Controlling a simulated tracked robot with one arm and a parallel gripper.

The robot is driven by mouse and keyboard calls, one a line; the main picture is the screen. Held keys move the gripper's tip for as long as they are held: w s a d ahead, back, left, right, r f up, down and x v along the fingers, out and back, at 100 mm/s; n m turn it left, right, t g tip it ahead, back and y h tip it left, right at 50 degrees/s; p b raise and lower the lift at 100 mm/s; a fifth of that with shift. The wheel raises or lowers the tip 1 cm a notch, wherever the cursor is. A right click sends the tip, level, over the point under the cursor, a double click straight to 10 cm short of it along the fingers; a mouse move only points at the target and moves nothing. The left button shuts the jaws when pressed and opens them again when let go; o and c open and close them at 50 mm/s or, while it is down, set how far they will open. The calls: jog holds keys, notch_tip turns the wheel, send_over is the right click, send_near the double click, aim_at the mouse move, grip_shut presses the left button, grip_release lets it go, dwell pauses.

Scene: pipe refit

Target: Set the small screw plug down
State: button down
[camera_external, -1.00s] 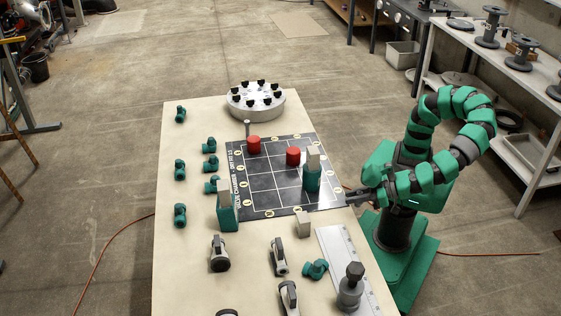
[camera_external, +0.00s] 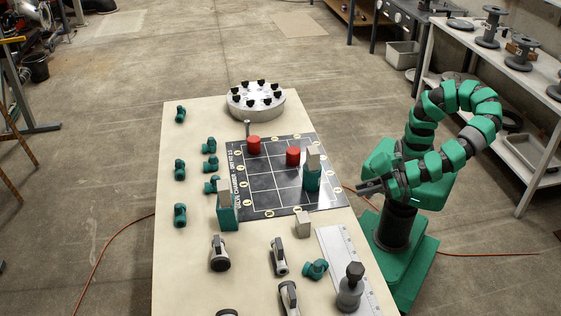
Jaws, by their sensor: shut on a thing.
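My gripper (camera_external: 366,188) is at the right edge of the pale table (camera_external: 190,270), right of the dark grid board (camera_external: 262,181). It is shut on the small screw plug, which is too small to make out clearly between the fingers. The gripper points left and looks to be above table height. On the board stand two red cylinders (camera_external: 254,143), a green block with a pale top (camera_external: 312,177) and, at its left front corner, another such block (camera_external: 227,208).
A round grey flange (camera_external: 256,103) with several black knobs stands at the table's far end. Several green fittings (camera_external: 180,170) line the left side. Grey valves (camera_external: 219,254), a pale cube (camera_external: 304,225), a ruler-like plate (camera_external: 334,245) and a dark-topped grey fitting (camera_external: 350,290) occupy the front.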

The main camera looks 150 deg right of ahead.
jog(key=w+a+r+n+t+y+p, duration=0.25)
jog(key=w+r+n+y, duration=0.2)
jog(key=w, duration=0.55)
jog(key=w+a+r+n+t+y+p, duration=0.2)
jog(key=w+r+n+t+y+p, duration=0.15)
jog(key=w+r, duration=0.45)
jog(key=w+d+f+m+g+h+b, duration=0.1)
jog(key=d+f, duration=0.1)
jog(key=d, duration=0.3)
jog(key=w+d+f+m+g+h+b, duration=0.1)
jog(key=d+f+h+b, duration=0.1)
jog(key=d, duration=0.3)
jog(key=w+d+f+m+g+h+b, duration=0.1)
jog(key=d+f+m, duration=0.1)
jog(key=d, duration=0.3)
jog(key=shift+w+d+h+b, duration=0.15)
jog(key=shift+d+h+b, duration=0.2)
jog(key=shift+h+b, duration=0.05)
jog(key=s+d+m+g+h+b, duration=0.3)
jog(key=d+m, duration=0.1)
jog(key=d, duration=1)
jog(key=f+b, duration=0.1)
jog(key=f, duration=0.6)
jog(key=f+b, duration=0.1)
jog(key=f, duration=0.2)
jog(key=shift+w+d+f+b, duration=0.1)
jog(key=shift+w+f+b, duration=0.15)
jog(key=shift+b, duration=0.1)
jog(key=shift+f+b, duration=0.65)
jog(key=shift+b, duration=0.4)
